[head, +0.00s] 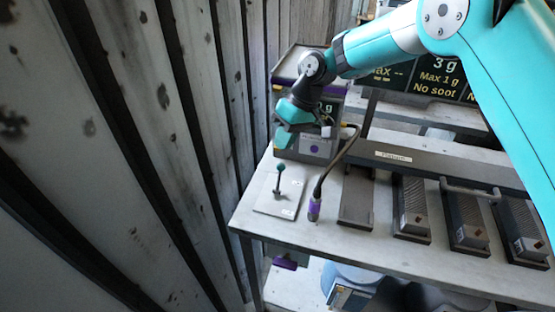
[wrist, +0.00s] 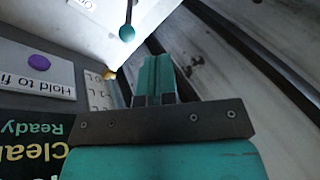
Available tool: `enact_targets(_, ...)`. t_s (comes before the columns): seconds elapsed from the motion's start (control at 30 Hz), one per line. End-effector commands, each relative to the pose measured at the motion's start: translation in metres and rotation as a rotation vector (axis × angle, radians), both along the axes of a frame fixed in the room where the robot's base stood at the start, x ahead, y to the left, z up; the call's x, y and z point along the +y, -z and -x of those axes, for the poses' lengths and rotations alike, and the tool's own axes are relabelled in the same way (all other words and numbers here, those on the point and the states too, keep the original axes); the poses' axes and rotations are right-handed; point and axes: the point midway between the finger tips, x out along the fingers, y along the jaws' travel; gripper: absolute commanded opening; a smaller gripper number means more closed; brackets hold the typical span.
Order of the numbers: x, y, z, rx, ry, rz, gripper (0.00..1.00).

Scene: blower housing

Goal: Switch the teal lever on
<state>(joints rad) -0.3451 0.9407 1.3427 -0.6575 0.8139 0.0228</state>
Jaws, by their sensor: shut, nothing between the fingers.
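The teal lever (head: 280,170) has a round teal knob on a thin dark stem and stands on a pale square plate (head: 271,209) at the left end of the bench. It looks roughly upright in the head view. In the wrist view its knob (wrist: 127,33) and part of the stem show at the top, ahead of the fingers. My gripper (head: 281,138) is above and behind the lever, apart from it. In the wrist view the teal fingers of my gripper (wrist: 155,68) are together with nothing between them. The lettering on the plate is too small to read.
A box with a purple button (wrist: 39,62) stands behind the plate. A purple-ended cable (head: 315,207) rises right of the lever. Several dark grey modules (head: 411,205) line the bench (head: 350,248) further right. A plank wall (head: 150,130) is close on the left.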

Motion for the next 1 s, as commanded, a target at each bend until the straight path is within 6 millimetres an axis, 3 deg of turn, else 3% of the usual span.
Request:
enact_targets(0.3,-0.017,-0.040,-0.013,-0.001,-0.004,-0.002,0.00)
enact_targets(0.77,-0.019,-0.047,-0.012,-0.001,-0.003,-0.001,0.00)
enact_targets(0.87,-0.024,-0.063,-0.003,-0.008,0.008,-0.001,0.00)
enact_targets(1.0,-0.040,-0.108,0.033,-0.028,0.046,-0.001,0.00)
